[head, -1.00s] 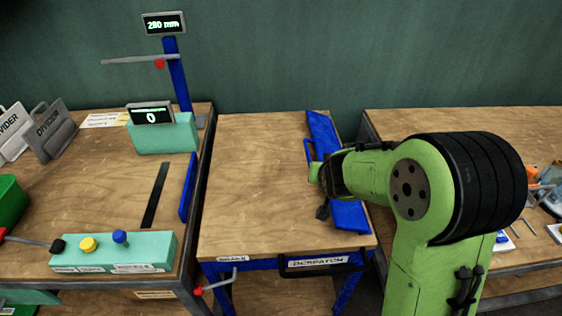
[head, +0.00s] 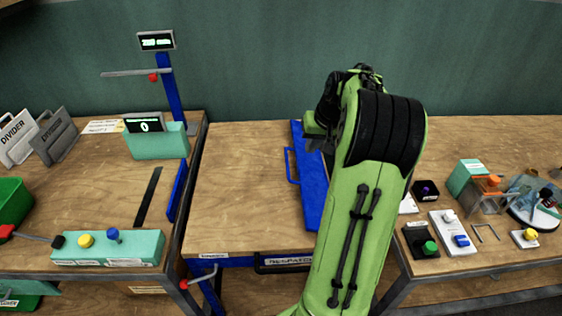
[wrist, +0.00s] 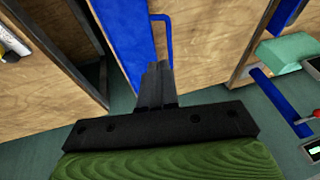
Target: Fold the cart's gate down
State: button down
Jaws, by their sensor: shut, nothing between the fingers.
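The cart (head: 235,190) has a wooden top on a blue frame. Its gate is a blue panel (head: 311,190) along the right side of the top, with a blue bar handle (head: 290,166) on its left face. My arm hides the panel's right part, and I cannot tell its exact tilt. In the wrist view the panel (wrist: 122,40) and handle (wrist: 167,38) lie just beyond the fingertips. My gripper (wrist: 157,72) is shut and empty, close to the handle but not around it. In the head view my gripper (head: 314,143) is at the panel's far part, partly hidden.
A left bench (head: 90,195) holds a teal button box (head: 108,248), a counter (head: 157,140) and grey dividers (head: 54,135). A right bench (head: 470,140) holds button boxes, small tools and a clear container. The cart top left of the gate is clear.

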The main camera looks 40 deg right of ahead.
jog(key=b+x, duration=0.1)
jog(key=x, duration=0.3)
jog(key=b+x, duration=0.1)
jog(key=x, duration=0.3)
jog(key=a+b+x, duration=0.1)
jog(key=x, duration=0.3)
jog(key=shift+a+f+b, duration=0.1)
jog(key=shift+b, duration=0.2)
jog(key=shift+w+a+f, duration=0.25)
jog(key=shift+f, duration=0.25)
jog(key=shift+w+a+f+b, duration=0.1)
jog(key=shift+a+f+b, duration=0.1)
jog(key=shift+b, duration=0.1)
jog(key=f+b, duration=0.1)
jog(key=w+a+f+g+h+b, duration=0.1)
jog(key=f, duration=0.1)
jog(key=a+f+g+h, duration=0.1)
jog(key=shift+w+f+b, duration=0.2)
jog(key=shift+w+b, duration=0.1)
jog(key=shift+b, duration=0.1)
jog(key=shift+r, duration=0.15)
